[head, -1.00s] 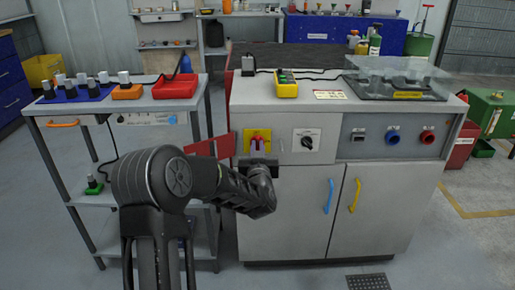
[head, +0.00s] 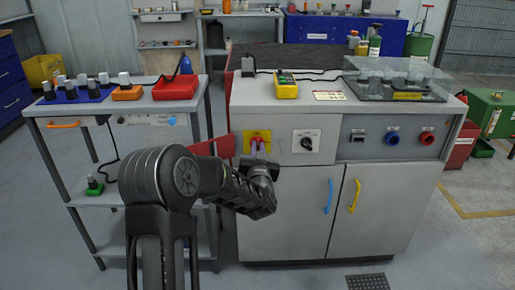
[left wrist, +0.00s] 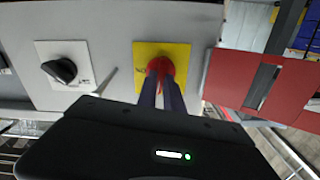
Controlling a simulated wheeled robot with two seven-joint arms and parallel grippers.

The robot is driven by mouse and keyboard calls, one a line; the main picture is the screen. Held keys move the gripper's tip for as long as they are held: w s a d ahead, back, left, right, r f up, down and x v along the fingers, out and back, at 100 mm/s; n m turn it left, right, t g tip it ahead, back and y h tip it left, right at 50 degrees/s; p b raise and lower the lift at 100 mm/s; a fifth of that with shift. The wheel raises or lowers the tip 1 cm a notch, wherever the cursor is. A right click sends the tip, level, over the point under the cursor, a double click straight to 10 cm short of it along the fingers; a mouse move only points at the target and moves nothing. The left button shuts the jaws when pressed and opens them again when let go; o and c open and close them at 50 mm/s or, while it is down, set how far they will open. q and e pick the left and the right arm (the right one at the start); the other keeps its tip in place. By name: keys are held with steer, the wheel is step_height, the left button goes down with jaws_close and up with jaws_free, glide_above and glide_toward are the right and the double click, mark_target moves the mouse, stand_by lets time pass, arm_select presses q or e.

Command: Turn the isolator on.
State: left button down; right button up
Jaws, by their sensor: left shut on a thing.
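The isolator is a red knob on a square yellow plate (head: 250,134) on the cabinet's front, upper left. In the left wrist view the yellow plate (left wrist: 178,50) and the red knob (left wrist: 160,66) face me. My left gripper (head: 259,151) is at the knob, with its fingers (left wrist: 162,82) shut on it from both sides. The fingers hide part of the knob, so its exact angle is hard to tell. My right gripper is in neither view.
A black rotary switch (head: 306,141) on a white plate sits right of the isolator, also in the left wrist view (left wrist: 62,70). Blue (head: 390,137) and red (head: 427,137) sockets are further right. A red panel (left wrist: 255,82) is beside the cabinet. A cart (head: 120,108) stands left.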

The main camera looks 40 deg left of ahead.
arm_select(q)
steer(key=shift+w+d+f+m+p, duration=0.1)
steer(key=shift+m+p, duration=1.8)
steer(key=shift+m, duration=2)
steer(key=shift+w+d+f+m+p, duration=0.1)
steer(key=shift+m+p, duration=1.75)
steer(key=shift+m, duration=2.05)
steer(key=c, duration=1.5)
jaws_free()
